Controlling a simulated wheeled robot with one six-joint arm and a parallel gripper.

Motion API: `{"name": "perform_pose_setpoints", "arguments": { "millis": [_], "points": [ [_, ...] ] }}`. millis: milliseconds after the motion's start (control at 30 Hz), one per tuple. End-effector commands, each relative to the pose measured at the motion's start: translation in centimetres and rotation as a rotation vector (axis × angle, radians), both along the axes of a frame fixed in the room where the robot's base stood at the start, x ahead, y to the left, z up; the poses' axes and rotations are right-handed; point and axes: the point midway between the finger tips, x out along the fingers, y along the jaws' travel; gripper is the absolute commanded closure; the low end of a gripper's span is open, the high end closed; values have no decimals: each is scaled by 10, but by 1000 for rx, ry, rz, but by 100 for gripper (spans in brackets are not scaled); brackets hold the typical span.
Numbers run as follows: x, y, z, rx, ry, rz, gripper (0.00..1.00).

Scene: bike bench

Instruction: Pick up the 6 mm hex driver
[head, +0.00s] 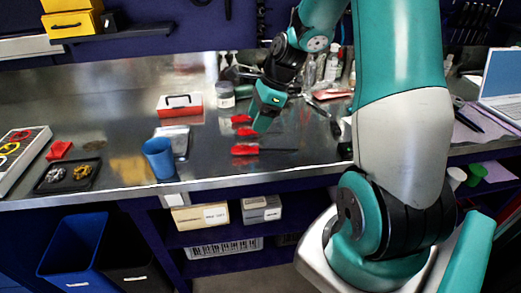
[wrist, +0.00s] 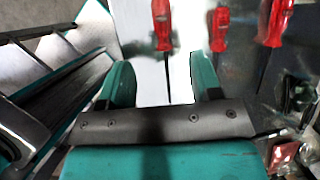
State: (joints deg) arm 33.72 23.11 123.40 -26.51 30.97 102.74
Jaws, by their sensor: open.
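Three red-handled drivers lie in a row on the steel bench; I cannot read sizes, so I cannot tell which is the 6 mm hex driver. In the head view they are a far one (head: 240,118), a middle one (head: 245,131) and a near one (head: 245,149). In the wrist view they are a left one (wrist: 162,24), a middle one (wrist: 219,30) and a right one (wrist: 275,22). My gripper (head: 262,122) is over their right side. In the wrist view my gripper (wrist: 164,75) is open, the left driver's thin shaft showing between its fingers. Nothing is held.
A blue cup (head: 158,158) and a red-and-white box (head: 180,105) stand left of the drivers. A jar (head: 226,95) and bottles (head: 332,65) stand behind. A black tray (head: 68,176) is at far left. The bench between cup and drivers is clear.

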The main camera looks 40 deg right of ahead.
Motion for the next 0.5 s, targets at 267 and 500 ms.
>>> {"name": "perform_pose_setpoints", "arguments": {
  "millis": [267, 500],
  "points": [
    [9, 15, -41, 1, 2, 3, 42],
    [14, 21, -61, 2, 5, 4, 42]
  ]
}}
